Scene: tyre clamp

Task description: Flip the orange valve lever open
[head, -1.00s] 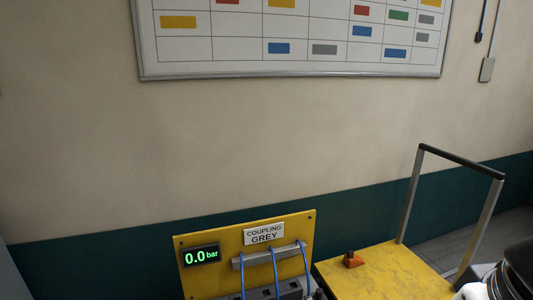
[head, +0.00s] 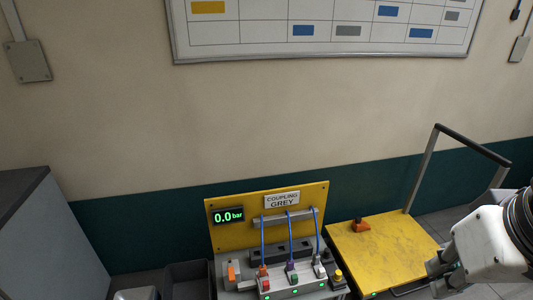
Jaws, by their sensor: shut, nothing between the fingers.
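The orange valve lever (head: 231,272) stands upright at the left end of the grey bench below the yellow panel (head: 235,236). It is small in the head view. The display (head: 228,215) on the panel reads 0.0 bar. My gripper (head: 432,272) is at the lower right, shut and empty, beside the right edge of the yellow cart top. It is well to the right of the lever and touches nothing that I can make out.
Blue hoses (head: 290,236) run down to several coloured couplings on the bench. A yellow-topped cart (head: 385,252) with a raised handle (head: 470,144) carries a small orange block (head: 361,224). A dark bin (head: 187,277) and a grey cabinet (head: 55,235) stand to the left.

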